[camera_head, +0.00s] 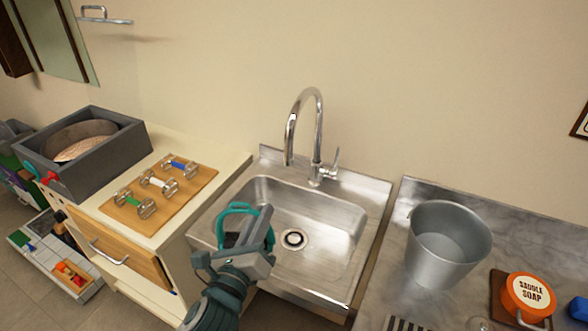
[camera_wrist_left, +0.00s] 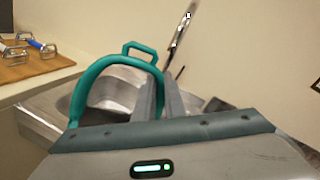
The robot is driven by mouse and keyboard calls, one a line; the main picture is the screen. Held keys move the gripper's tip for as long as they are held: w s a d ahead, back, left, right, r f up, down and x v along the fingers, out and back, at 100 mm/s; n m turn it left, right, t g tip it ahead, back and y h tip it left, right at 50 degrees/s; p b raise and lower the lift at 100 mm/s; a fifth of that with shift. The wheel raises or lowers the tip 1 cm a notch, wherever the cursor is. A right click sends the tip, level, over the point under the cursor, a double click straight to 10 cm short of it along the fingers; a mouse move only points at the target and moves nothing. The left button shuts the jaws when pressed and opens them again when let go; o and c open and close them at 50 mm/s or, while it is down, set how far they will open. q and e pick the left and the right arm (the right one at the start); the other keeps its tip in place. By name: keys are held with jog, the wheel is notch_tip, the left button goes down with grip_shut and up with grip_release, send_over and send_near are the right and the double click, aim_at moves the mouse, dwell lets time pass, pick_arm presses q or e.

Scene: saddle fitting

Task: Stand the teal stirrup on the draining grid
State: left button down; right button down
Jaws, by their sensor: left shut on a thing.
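The teal stirrup (camera_head: 232,209) is held in the air over the left part of the sink in the head view. In the left wrist view its rounded arch (camera_wrist_left: 92,74) and the small loop on top show clearly, with the loop upward. My left gripper (camera_head: 258,226) is shut on one side of the arch; its two fingers (camera_wrist_left: 164,98) show in the wrist view. The gripper hides the stirrup's lower part. I cannot make out a draining grid for certain; a dark-and-light striped piece (camera_head: 405,325) is cut off at the bottom edge. My right gripper is not in view.
The steel sink (camera_head: 330,215) has a tall curved tap (camera_head: 318,130). To its right, the counter holds a metal bucket (camera_head: 440,250) and a saddle soap tin (camera_head: 528,295). To its left are a wooden board (camera_head: 180,205) with metal bits and a grey box (camera_head: 110,165).

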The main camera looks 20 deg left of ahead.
pick_arm(q)
jog(key=s+f, duration=0.2)
jog(key=s, duration=0.5)
jog(key=shift+s+f, duration=0.25)
jog(key=shift+s, duration=0.05)
